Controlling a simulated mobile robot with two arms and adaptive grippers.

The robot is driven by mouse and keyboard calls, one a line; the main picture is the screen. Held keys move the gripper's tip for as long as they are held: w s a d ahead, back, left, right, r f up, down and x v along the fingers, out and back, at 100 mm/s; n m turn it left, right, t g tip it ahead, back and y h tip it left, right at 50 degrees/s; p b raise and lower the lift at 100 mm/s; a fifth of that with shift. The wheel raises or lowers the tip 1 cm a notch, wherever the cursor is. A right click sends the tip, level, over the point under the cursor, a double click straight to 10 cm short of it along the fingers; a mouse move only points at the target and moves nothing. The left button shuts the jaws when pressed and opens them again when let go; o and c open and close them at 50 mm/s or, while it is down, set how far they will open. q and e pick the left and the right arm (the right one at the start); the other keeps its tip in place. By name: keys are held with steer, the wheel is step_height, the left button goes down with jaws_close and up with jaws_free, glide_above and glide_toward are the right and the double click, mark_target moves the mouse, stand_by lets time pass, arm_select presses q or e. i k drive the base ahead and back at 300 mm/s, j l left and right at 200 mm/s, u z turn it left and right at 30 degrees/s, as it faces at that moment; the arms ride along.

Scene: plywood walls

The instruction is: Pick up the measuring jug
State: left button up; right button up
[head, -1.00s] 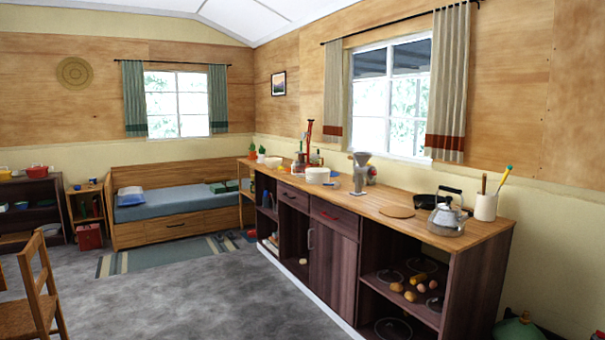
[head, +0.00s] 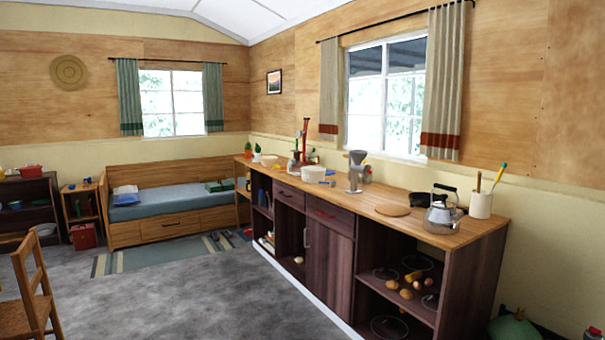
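I cannot make out a measuring jug for certain in the head view. The wooden counter (head: 462,238) along the right wall carries several vessels, small at this distance. A white bowl (head: 313,174) stands toward its far half. A grey funnel-topped device (head: 357,171) stands to the right of the bowl. A metal kettle (head: 442,215) with a dark handle is near the close end. A white holder (head: 481,205) with upright utensils stands beside the kettle. Neither of my grippers is in view.
Dark cabinets with open shelves (head: 396,292) are under the counter. A wooden chair (head: 30,295) stands at the left edge. A bed (head: 170,205) is at the back and a dark shelf (head: 32,210) at the far left. The grey floor (head: 190,290) between is clear.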

mark_target(296, 164)
steer(key=i+j+u, duration=0.25)
steer(key=i, duration=1.05)
steer(key=i+j+u, duration=0.1)
steer(key=i+u, duration=0.15)
steer(key=i, duration=3.5)
steer(key=i+j+z, duration=0.1)
steer(key=i+z, duration=0.2)
steer(key=i, duration=0.15)
steer(key=i+j+z, duration=0.25)
steer(key=i, duration=0.2)
steer(key=i+j+z, duration=0.3)
steer(key=i, duration=0.15)
